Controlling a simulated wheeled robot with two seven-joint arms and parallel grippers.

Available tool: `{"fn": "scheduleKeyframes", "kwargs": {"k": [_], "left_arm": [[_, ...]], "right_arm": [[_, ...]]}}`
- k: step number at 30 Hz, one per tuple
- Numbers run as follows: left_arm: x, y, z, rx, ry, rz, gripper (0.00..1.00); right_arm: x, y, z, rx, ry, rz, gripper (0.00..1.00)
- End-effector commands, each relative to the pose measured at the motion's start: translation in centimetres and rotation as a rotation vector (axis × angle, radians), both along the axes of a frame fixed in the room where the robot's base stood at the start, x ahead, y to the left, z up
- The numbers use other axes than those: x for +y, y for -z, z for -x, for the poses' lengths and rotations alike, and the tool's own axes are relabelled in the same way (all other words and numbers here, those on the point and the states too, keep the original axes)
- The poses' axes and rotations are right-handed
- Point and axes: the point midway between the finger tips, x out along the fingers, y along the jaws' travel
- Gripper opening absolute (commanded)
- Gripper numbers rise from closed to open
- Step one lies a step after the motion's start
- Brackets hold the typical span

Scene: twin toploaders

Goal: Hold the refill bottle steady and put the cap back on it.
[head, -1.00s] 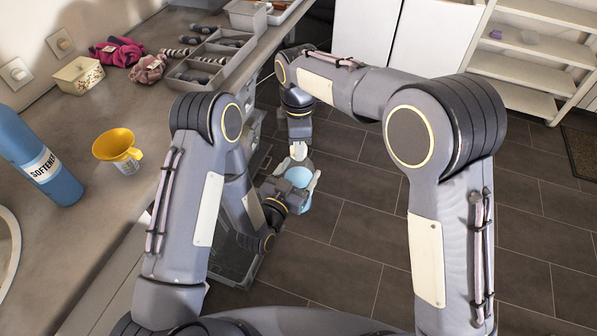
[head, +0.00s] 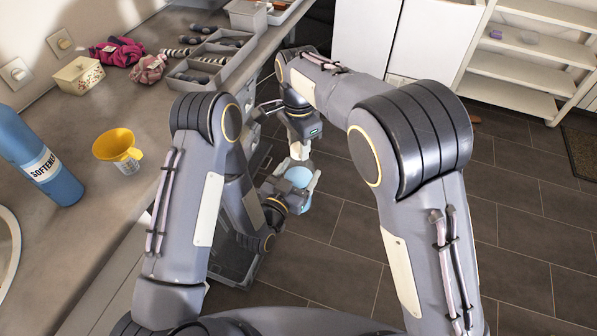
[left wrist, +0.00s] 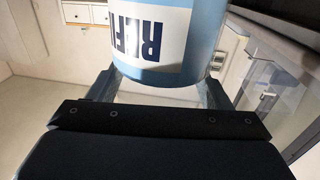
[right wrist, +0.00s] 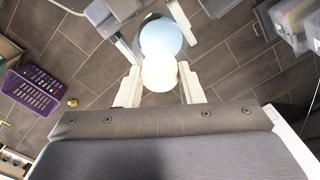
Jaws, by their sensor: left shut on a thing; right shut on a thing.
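The refill bottle (head: 302,176) is light blue and hangs low beyond the counter's edge. In the left wrist view its blue body with a white label (left wrist: 152,35) stands between the fingers. My left gripper (head: 297,190) is shut on it. My right gripper (head: 300,151) is just above and behind the bottle in the head view, shut on the cap. The cap is a pale cream disc (right wrist: 160,74) between the fingers in the right wrist view. There it overlaps the edge of the blue bottle (right wrist: 160,38); I cannot tell whether they touch.
A grey divided tray (head: 208,66) stands farther back. The right wrist view shows a purple basket (right wrist: 32,88) on the floor. Open tiled floor lies to the right.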

Motion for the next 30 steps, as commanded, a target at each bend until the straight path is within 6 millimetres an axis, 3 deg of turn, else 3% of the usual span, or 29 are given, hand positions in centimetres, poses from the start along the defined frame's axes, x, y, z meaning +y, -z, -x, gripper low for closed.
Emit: {"fn": "scheduleKeyframes", "kwargs": {"k": [1,5,6,12,22,30], "left_arm": [[-0.1,-0.2,0.0,-0.005,0.003,0.002,0.09],[-0.1,-0.2,0.0,-0.005,0.003,0.002,0.09],[-0.1,-0.2,0.0,-0.005,0.003,0.002,0.09],[-0.1,-0.2,0.0,-0.005,0.002,0.002,0.09],[-0.1,-0.2,0.0,-0.005,0.001,0.002,0.09],[0.0,-0.2,0.0,-0.005,0.001,0.002,0.09]], "right_arm": [[0.0,-0.1,-0.1,-0.006,0.069,0.001,0.07],[0.0,-0.1,-0.2,-0.006,0.053,-0.001,0.07],[-0.1,-0.1,-0.2,-0.006,0.053,-0.001,0.37],[-0.1,-0.1,-0.1,-0.004,0.051,0.0,0.59],[0.0,-0.6,-0.1,-0.003,0.049,-0.001,0.59],[0.0,-5.5,-0.2,-0.008,0.048,-0.003,0.59]]}}
